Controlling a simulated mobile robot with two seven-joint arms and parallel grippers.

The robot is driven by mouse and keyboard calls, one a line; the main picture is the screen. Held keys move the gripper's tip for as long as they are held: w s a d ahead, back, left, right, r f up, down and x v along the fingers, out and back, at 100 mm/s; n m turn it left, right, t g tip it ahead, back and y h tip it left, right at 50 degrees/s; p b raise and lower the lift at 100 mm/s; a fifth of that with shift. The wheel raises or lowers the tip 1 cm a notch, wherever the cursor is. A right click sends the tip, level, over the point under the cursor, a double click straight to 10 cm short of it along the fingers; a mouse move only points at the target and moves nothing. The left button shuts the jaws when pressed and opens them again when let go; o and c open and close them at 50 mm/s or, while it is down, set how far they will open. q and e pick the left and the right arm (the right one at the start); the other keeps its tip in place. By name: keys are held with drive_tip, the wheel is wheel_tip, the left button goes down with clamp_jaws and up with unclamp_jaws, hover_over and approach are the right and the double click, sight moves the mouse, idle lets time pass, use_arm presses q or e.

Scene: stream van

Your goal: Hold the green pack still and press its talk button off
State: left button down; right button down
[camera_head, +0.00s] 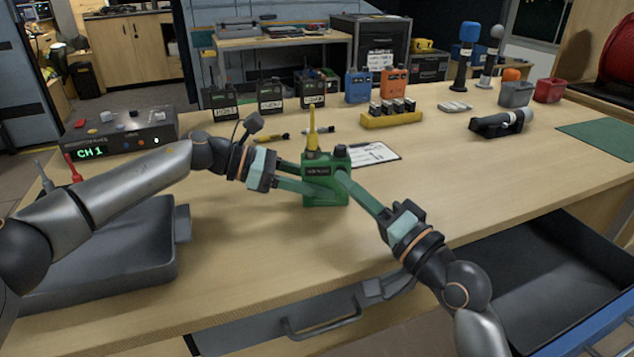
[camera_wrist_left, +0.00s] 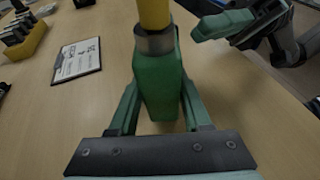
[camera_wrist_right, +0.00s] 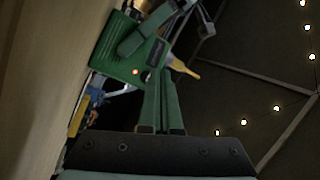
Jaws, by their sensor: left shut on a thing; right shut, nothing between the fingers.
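The green pack (camera_head: 322,192) stands upright on the table, with a yellow antenna (camera_head: 312,130), a dark knob and a dark label on its front. My left gripper (camera_head: 306,188) is shut on its body from the left; in the left wrist view the pack (camera_wrist_left: 158,88) sits between the fingers. My right gripper (camera_head: 346,177) is shut and empty, its tips at the pack's right side; I cannot tell whether they touch it. In the right wrist view a small red light glows on the pack (camera_wrist_right: 112,58). I cannot make out the talk button clearly.
A clipboard (camera_head: 372,155) lies just behind the pack. Several dark radios (camera_head: 270,97), a blue pack (camera_head: 357,86), an orange pack (camera_head: 393,84) and a yellow battery holder (camera_head: 391,120) stand further back. A control box (camera_head: 122,133) reads CH 1.

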drive_tip(key=shift+w, duration=0.15)
idle(0.4)
drive_tip(key=shift+w, duration=0.35)
drive_tip(key=shift+w+a, duration=0.1)
idle(0.5)
drive_tip(key=shift+s, duration=0.6)
drive_tip(key=shift+s+d, duration=0.2)
drive_tip(key=shift+s, duration=1.3)
drive_tip(key=shift+s+d, duration=0.15)
drive_tip(key=shift+s, duration=1.35)
